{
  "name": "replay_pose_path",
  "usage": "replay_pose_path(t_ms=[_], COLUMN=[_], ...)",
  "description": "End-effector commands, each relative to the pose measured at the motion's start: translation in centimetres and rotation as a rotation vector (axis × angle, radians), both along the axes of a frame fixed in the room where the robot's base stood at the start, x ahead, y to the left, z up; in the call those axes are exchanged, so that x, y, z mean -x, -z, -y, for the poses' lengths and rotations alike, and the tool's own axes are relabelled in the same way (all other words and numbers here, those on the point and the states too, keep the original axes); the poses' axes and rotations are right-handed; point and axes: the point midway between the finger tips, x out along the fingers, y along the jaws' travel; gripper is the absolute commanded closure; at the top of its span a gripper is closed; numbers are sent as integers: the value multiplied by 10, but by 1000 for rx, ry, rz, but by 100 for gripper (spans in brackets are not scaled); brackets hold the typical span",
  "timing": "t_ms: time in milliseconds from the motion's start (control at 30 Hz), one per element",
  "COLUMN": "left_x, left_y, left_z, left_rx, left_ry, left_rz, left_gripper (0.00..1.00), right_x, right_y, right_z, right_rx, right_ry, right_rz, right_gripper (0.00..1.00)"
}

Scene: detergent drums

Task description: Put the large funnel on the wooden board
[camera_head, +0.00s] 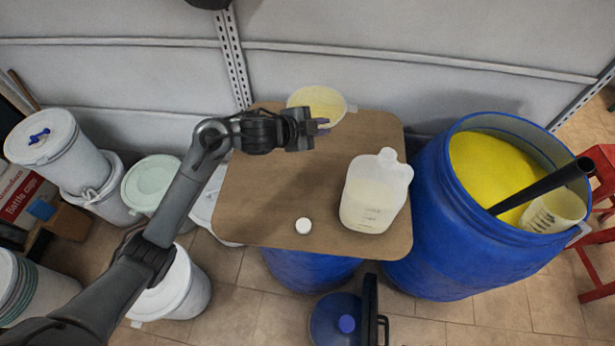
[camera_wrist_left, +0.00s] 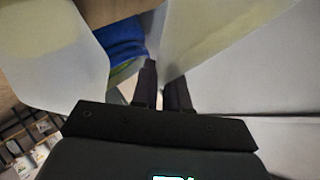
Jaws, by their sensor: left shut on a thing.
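The large funnel (camera_head: 318,97), pale yellow and translucent with a small tab on its right, is at the back edge of the wooden board (camera_head: 265,185), overlapping that edge in the head view. I cannot tell whether it touches the board. My left gripper (camera_head: 322,124) is at the funnel's near side, shut on its wall. In the left wrist view the funnel (camera_wrist_left: 215,35) fills the upper middle and right, beside the narrow-set fingers (camera_wrist_left: 163,88). The funnel's lower part is hidden. My right gripper is not in view.
A translucent jug (camera_head: 372,195) stands on the board's right side; a white cap (camera_head: 303,226) lies near its front. The board sits on a blue drum (camera_head: 310,268). An open blue drum (camera_head: 455,245) of yellow stuff stands right. The board's left and middle are clear.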

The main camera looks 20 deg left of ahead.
Motion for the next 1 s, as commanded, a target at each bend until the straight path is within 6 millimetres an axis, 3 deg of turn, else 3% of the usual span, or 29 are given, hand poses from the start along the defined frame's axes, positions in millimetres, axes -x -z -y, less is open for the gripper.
replay_pose_path(t_ms=[33, 400, 733, 1000], left_x=[4, 13, 13, 13], left_y=[18, 80, 106, 143], left_z=[0, 2, 2, 2], left_rx=[2, 9, 10, 9], left_ry=[-2, -1, 0, 1], left_rz=[-2, 0, 2, 1], left_gripper=[100, 100, 100, 100], right_x=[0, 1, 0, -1], right_y=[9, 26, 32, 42], right_z=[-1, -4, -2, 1], right_rx=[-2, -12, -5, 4], right_ry=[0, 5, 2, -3], right_rz=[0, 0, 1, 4], right_gripper=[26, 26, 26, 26])
